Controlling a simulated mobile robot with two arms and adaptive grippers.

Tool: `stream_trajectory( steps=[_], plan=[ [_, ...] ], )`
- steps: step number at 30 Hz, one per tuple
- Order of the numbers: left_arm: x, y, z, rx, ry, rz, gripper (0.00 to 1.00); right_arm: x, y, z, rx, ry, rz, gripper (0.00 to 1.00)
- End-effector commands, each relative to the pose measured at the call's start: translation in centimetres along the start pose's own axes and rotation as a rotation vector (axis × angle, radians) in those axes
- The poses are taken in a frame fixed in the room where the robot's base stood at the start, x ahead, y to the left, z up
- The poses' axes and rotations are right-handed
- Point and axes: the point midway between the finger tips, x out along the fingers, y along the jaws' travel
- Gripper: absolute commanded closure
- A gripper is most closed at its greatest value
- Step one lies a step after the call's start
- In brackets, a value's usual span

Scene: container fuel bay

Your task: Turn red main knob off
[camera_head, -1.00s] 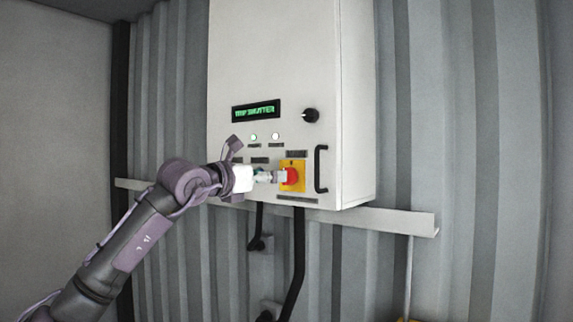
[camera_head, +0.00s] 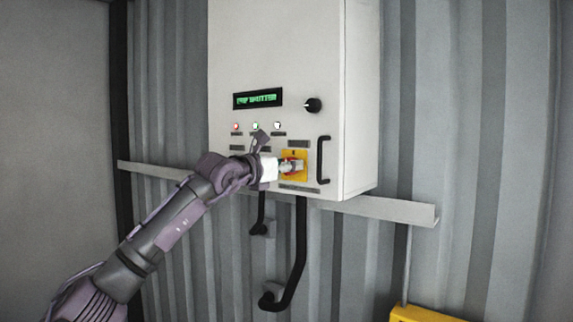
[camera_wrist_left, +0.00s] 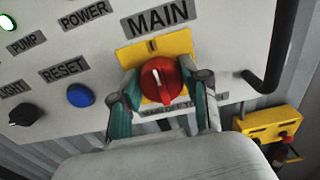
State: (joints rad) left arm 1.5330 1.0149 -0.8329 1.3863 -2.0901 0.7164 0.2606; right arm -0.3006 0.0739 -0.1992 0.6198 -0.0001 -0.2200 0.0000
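The red main knob (camera_wrist_left: 160,82) sits on a yellow square plate (camera_wrist_left: 178,45) under the label "MAIN" in the left wrist view. Its grip runs roughly upright, slightly tilted. The knob also shows in the head view (camera_head: 301,166), partly hidden by my gripper. My left gripper (camera_wrist_left: 161,78) has one finger on each side of the knob, with small gaps visible; it looks open around it. In the head view the left gripper (camera_head: 287,168) reaches the knob from the left. My right gripper is in neither view.
The white control cabinet (camera_head: 270,50) has a green-lit display (camera_head: 257,99), a black knob (camera_head: 312,105) and a black handle (camera_head: 323,160) right of the main knob. A blue reset button (camera_wrist_left: 80,95) is left of it. A yellow box (camera_head: 425,314) stands lower right.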

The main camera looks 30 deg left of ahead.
Motion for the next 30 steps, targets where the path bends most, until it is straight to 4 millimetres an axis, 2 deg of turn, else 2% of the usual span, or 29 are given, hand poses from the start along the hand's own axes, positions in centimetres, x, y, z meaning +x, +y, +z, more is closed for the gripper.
stream_trajectory(
  steps=[1,4,11,17,30],
  plan=[
    [0.0,0.0,0.0,0.0,-0.001,0.0,0.72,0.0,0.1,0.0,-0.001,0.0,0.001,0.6],
    [0.0,0.0,0.1,0.0,-0.001,0.0,0.89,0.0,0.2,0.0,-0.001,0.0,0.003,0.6],
    [0.0,0.0,0.0,-0.017,-0.002,0.0,0.89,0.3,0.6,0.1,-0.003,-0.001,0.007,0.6],
    [0.0,0.0,-0.2,-0.096,-0.004,-0.001,0.89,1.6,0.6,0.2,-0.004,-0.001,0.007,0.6],
    [0.0,0.2,-0.2,-0.472,-0.005,-0.002,0.89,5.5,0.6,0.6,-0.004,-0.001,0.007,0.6]
  ],
)
